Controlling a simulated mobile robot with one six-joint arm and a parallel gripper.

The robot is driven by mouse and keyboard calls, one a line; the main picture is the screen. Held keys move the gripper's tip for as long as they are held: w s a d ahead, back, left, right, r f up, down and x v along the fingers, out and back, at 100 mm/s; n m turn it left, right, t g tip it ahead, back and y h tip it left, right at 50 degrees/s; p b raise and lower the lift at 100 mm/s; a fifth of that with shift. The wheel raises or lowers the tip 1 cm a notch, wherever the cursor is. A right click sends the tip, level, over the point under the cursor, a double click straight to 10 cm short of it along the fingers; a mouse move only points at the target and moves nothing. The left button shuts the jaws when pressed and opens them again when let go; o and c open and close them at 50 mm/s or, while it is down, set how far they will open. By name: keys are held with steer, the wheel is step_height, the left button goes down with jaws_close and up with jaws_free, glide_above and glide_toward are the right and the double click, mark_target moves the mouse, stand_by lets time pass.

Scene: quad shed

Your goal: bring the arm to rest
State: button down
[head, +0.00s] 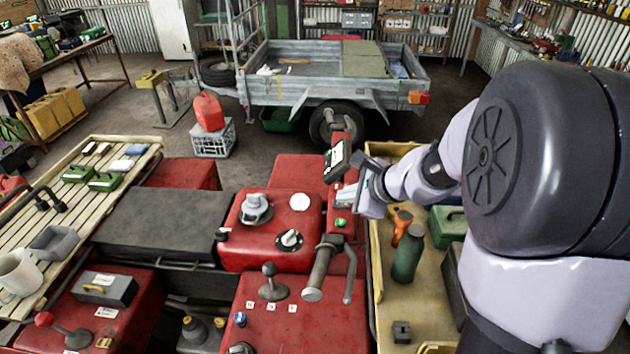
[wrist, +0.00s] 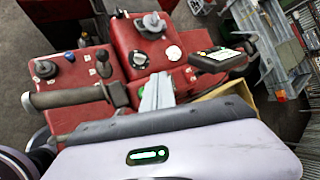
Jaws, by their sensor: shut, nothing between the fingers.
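My arm reaches in from the right in the head view. My gripper (head: 345,195) is over the red quad (head: 262,240), close to the dash display (head: 336,160) and the handlebar grip (head: 320,268). In the wrist view my gripper (wrist: 157,90) shows its pale fingers together with nothing between them. The display (wrist: 217,58) is to their right and the red bodywork (wrist: 125,70) is beyond them. I cannot tell how far the fingertips are above the bodywork.
A tray (head: 425,312) with a green bottle (head: 407,255) lies below my arm. A slatted rack (head: 52,207) holds a mug (head: 18,272) and green boxes at left. A trailer (head: 300,88) stands behind. Open floor (head: 160,130) is at back left.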

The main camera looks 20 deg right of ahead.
steer(key=s+a+f+n+g+y+b, duration=0.1)
steer(key=s+a+f+n+b, duration=0.1)
steer(key=s+a+n+b, duration=0.7)
steer(key=s+a+f+n+b, duration=0.2)
steer(key=s+n, duration=0.1)
steer(key=s, duration=0.2)
steer(key=s+a+f+n+g+h+b, duration=0.1)
steer(key=s+a+f+n+b, duration=0.1)
steer(key=s, duration=0.4)
steer(key=s+a+f+n+h+b, duration=0.1)
steer(key=s+f+n+b, duration=0.2)
steer(key=s+n, duration=0.1)
steer(key=shift+s+a+f+n+g+b, duration=0.15)
steer(key=shift+s+a+n+g+b, duration=0.2)
steer(key=shift+s, duration=0.3)
steer(key=shift+a, duration=0.1)
